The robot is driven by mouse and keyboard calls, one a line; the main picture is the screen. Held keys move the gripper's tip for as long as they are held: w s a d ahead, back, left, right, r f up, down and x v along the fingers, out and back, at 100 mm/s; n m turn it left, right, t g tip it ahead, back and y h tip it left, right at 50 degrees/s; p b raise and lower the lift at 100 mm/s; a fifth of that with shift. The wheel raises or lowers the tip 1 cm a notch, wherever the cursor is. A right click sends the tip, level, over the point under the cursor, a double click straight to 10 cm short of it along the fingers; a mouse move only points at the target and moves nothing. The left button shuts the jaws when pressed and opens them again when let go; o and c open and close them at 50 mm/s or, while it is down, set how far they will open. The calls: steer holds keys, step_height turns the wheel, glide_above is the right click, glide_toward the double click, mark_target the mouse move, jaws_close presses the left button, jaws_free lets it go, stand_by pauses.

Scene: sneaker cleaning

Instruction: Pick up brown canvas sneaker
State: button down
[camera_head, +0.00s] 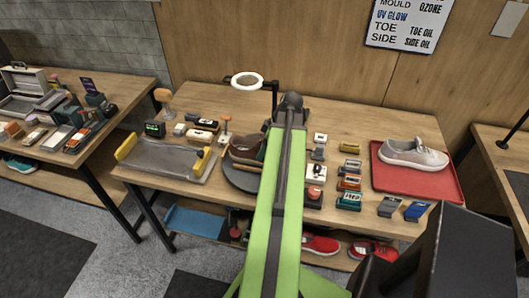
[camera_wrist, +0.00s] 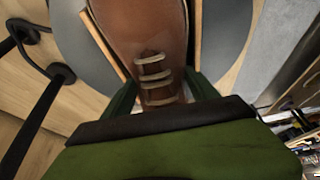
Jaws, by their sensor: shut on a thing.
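The brown sneaker (camera_head: 243,146) is at the round dark turntable (camera_head: 238,179), partly hidden behind my arm in the head view. In the wrist view the sneaker (camera_wrist: 140,28) fills the upper middle, its brown upper and pale laces showing, with a tan strip along each side. My gripper (camera_wrist: 162,95) is shut on the sneaker, with its green jaws on either side of the laced part. The grey disc of the turntable shows beneath it. I cannot tell whether the sneaker touches the disc. The fingertips are hidden in the head view.
A ring lamp (camera_head: 247,80) on a dark stand rises behind. A grey tray (camera_head: 165,160) with yellow handles lies left. Several small boxes and brushes stand right, before a red mat (camera_head: 388,180) bearing a white sneaker (camera_head: 413,153). Red shoes (camera_head: 320,244) sit on the lower shelf.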

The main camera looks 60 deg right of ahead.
steer(key=shift+r+p, duration=0.55)
step_height(320, 180, up, 4)
steer(key=p, duration=0.4)
steer(key=s+d+r+p, duration=0.3)
steer(key=s+r+p, duration=0.2)
steer(key=s, duration=0.6)
steer(key=shift+r, duration=0.2)
steer(key=shift+w+a, duration=0.1)
